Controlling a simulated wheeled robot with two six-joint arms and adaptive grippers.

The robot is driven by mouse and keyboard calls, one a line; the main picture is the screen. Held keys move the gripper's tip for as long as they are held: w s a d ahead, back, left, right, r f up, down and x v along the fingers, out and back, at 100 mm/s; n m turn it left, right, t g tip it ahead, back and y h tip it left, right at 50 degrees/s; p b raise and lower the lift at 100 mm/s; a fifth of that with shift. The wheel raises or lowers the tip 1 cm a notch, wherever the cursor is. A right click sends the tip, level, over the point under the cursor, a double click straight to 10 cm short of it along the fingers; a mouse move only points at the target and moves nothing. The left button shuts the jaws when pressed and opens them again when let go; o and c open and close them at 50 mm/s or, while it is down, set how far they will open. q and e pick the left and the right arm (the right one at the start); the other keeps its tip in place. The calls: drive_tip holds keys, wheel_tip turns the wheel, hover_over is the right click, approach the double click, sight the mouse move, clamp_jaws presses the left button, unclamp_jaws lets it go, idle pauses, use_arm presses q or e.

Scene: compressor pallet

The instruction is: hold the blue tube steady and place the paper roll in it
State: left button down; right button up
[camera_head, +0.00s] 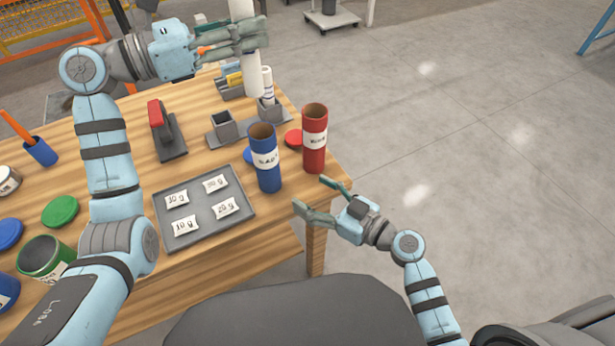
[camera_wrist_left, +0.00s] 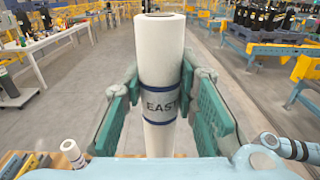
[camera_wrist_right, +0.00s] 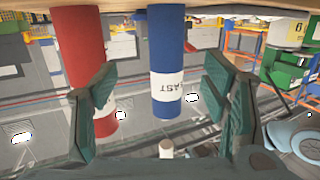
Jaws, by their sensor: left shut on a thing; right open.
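The white paper roll (camera_head: 251,78) has dark blue bands and a grey label reading EAST in the left wrist view (camera_wrist_left: 160,50). My left gripper (camera_head: 240,38) is shut around it and holds it upright above the far part of the table. The blue tube (camera_head: 268,175) stands upright near the table's right edge, its open brown top showing and a white label on its side. My right gripper (camera_head: 316,196) is open and empty, in front and to the right of the blue tube, apart from it. The blue tube (camera_wrist_right: 166,45) appears between its fingers in the right wrist view.
A red tube (camera_head: 314,150) stands close right of the blue tube. A grey tray (camera_head: 205,208) with several white packets lies to the left. Grey square holders (camera_head: 222,126), a smaller white roll (camera_head: 267,82) and a red-handled tool (camera_head: 160,125) are behind.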

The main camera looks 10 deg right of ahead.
drive_tip(key=t, duration=0.1)
approach(274, 161)
drive_tip(key=w, duration=0.2)
drive_tip(key=shift+y, duration=0.4)
drive_tip(key=x, duration=1.1)
drive_tip(key=shift+s+a+f, duration=0.2)
drive_tip(key=shift+a, duration=0.25)
drive_tip(key=shift+c, duration=0.4)
drive_tip(key=c, duration=1.2)
use_arm(q)
wheel_tip(274, 161, down, 13)
drive_tip(key=c, duration=1.2)
unclamp_jaws()
